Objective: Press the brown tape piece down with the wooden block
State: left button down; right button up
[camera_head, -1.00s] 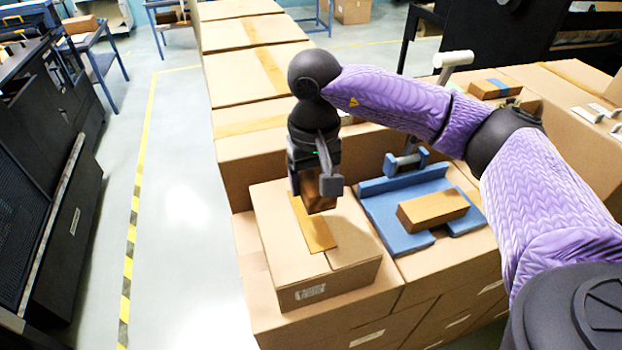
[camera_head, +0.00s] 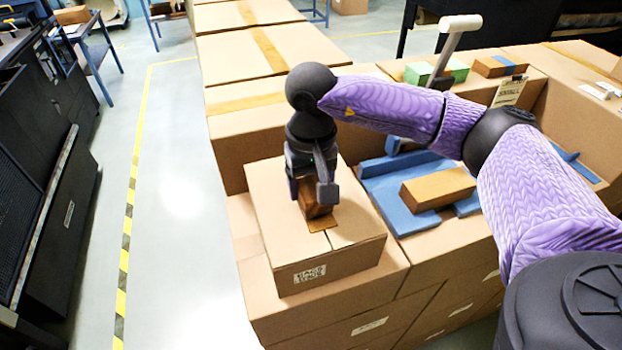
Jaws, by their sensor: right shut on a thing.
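My right gripper (camera_head: 315,190) points down over a closed cardboard box (camera_head: 275,229) and is shut on a brown wooden block (camera_head: 318,211). The block is low over the box top, at the brown tape piece (camera_head: 322,224). The near end of the tape shows in front of the block; the rest is hidden by the block and gripper. The block seems to rest on the tape, but I cannot tell for sure whether they touch. My left gripper is not in view.
To the right, a blue holder (camera_head: 397,204) carries another wooden block (camera_head: 438,188). Behind it stand a white-handled tool (camera_head: 455,40), a green block (camera_head: 436,71) and a blue-banded block (camera_head: 499,66). More boxes (camera_head: 258,52) line the back. Open floor lies left.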

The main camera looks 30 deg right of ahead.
jog(key=shift+f+b, duration=0.5)
jog(key=shift+b, duration=0.1)
dwell(1.5)
jog(key=shift+r, duration=0.1)
notch_tip(320, 180, up, 7)
jog(key=p, duration=0.4)
jog(key=shift+p, duration=0.35)
jog(key=shift+s, duration=0.1)
